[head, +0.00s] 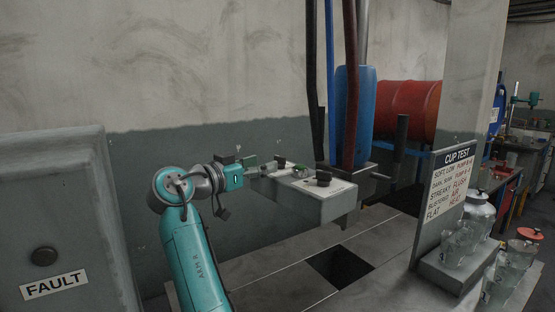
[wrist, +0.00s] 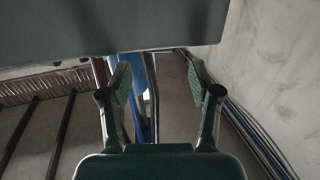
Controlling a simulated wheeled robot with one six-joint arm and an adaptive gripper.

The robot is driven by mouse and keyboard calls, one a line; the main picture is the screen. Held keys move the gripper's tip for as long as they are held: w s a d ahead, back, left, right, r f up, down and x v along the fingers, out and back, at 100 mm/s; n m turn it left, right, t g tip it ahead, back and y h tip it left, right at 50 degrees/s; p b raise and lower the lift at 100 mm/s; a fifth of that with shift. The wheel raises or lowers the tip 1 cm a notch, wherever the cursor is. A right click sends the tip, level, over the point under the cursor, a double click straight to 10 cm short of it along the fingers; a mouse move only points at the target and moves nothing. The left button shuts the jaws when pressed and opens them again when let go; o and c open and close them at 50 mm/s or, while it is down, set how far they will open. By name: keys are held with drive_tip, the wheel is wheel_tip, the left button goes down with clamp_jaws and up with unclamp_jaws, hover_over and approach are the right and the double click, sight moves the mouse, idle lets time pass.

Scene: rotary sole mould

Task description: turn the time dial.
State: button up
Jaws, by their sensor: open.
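A pale grey control box (head: 310,205) stands out in the middle of the head view. On its top are a black knob (head: 323,178) near the front right corner, a smaller dark knob (head: 300,169) behind it and a green button (head: 281,162). I cannot read which knob is the time dial. My gripper (head: 258,167) is at the left end of the box, at about the height of its top, apart from the knobs. In the wrist view my gripper (wrist: 159,82) is open, with nothing between its fingers. A dark grey surface (wrist: 110,28) fills the top there; no knob shows.
A grey cabinet (head: 65,220) marked FAULT stands at the left. Hoses (head: 349,90) hang behind the box, by a blue drum (head: 366,100). A CUP TEST board (head: 445,200) and jars (head: 478,213) are at the right. The floor has a dark square opening (head: 340,266).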

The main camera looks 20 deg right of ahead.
sight(278, 159)
drive_tip(key=x, duration=0.6)
drive_tip(key=shift+w+d, duration=0.2)
drive_tip(key=shift+d, duration=0.15)
drive_tip(key=shift+c, duration=0.2)
drive_tip(key=c, duration=1.1)
